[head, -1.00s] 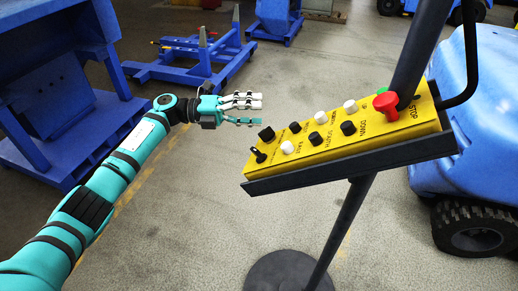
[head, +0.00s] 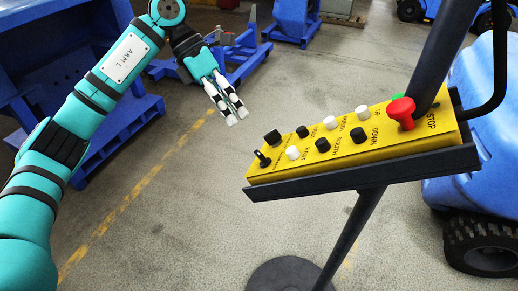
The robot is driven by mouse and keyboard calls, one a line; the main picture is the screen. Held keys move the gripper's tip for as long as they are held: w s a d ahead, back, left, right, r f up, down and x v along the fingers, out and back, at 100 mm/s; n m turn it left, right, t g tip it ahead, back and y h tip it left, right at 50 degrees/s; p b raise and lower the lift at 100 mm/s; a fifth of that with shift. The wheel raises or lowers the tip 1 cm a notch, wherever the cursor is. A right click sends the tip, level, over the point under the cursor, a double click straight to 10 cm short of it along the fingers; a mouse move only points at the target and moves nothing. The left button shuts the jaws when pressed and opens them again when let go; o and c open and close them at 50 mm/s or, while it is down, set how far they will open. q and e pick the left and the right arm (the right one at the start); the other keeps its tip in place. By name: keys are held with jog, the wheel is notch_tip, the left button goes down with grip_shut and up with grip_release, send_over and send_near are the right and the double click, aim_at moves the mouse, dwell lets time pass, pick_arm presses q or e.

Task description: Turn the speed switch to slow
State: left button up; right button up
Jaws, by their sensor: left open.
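The yellow control panel (head: 350,150) sits tilted on a dark stand right of centre. At its left end is a small black lever switch (head: 262,159), the likely speed switch; the lettering beside it is too small to read. A black knob (head: 272,137) stands just behind it. My left gripper (head: 237,117) is open and empty, fingers pointing down and right. In the picture it is up and left of the lever switch, apart from the panel. My right gripper is not in view.
Black and white buttons (head: 331,122) and a red stop button (head: 401,112) fill the rest of the panel. A dark pole (head: 425,60) rises behind it. Blue machines stand at the left and right (head: 478,150). The floor between is clear.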

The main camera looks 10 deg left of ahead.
aim_at(258, 152)
pick_arm(q)
jog(key=p+x, duration=0.2)
jog(key=x, duration=0.8)
jog(key=shift+d, duration=0.2)
jog(key=shift+p+x, duration=0.4)
jog(key=shift+x, duration=0.4)
jog(key=shift+c, duration=0.3)
jog(key=c, duration=1.1)
